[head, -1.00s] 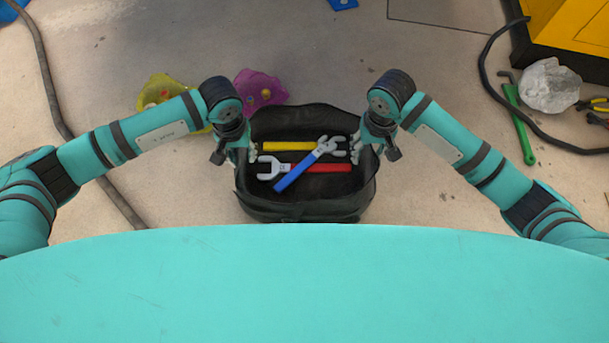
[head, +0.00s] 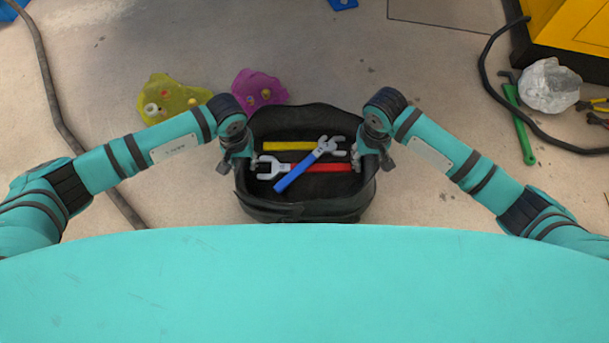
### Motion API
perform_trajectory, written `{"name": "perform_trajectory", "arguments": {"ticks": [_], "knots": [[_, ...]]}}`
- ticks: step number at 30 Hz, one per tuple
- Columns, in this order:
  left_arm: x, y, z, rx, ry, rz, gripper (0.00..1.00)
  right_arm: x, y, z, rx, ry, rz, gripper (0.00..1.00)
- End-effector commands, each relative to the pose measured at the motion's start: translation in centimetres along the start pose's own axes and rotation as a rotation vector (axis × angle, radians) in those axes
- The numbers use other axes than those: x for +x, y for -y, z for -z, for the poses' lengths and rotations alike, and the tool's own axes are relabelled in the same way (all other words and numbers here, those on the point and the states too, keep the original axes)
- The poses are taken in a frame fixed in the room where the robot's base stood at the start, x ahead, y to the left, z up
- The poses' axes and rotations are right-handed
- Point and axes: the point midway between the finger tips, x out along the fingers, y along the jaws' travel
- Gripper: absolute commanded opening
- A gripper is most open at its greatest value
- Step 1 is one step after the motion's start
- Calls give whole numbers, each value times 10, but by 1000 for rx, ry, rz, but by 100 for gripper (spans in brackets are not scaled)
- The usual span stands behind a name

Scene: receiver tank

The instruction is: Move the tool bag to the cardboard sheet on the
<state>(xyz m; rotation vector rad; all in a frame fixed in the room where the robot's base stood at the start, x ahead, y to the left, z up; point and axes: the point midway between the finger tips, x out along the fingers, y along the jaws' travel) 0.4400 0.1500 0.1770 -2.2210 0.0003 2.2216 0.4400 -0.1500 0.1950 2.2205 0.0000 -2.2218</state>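The tool bag (head: 300,209) is a black, open-topped bag standing on the floor in the middle of the head view. Inside lie a blue-handled wrench (head: 296,177), a red-handled wrench (head: 335,168) and a yellow-handled tool (head: 288,146). My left gripper (head: 244,162) is at the bag's left rim. My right gripper (head: 367,158) is at its right rim. Both point down, and their fingers are small and partly hidden, so I cannot tell whether they grip the rim. I cannot make out a cardboard sheet for certain.
Yellow-green (head: 172,98) and purple (head: 259,89) lumpy pieces lie behind the bag to the left. A green-handled tool (head: 520,125), a crumpled clear bag (head: 549,86) and a black cable (head: 497,93) lie at the right. A thicker cable (head: 50,88) crosses the left floor.

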Motion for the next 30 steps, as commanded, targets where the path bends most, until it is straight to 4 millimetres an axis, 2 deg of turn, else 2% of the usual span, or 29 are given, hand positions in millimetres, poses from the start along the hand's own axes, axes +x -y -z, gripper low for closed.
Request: {"name": "perform_trajectory", "arguments": {"ticks": [20, 30], "knots": [[-4, -1, 1, 0, -3, -2, 0, -4, 0, 1, 0, -3, 1, 0], [-30, -1, 1, 0, -3, -2, 0, -30, 0, 1, 0, -3, 1, 0]]}}
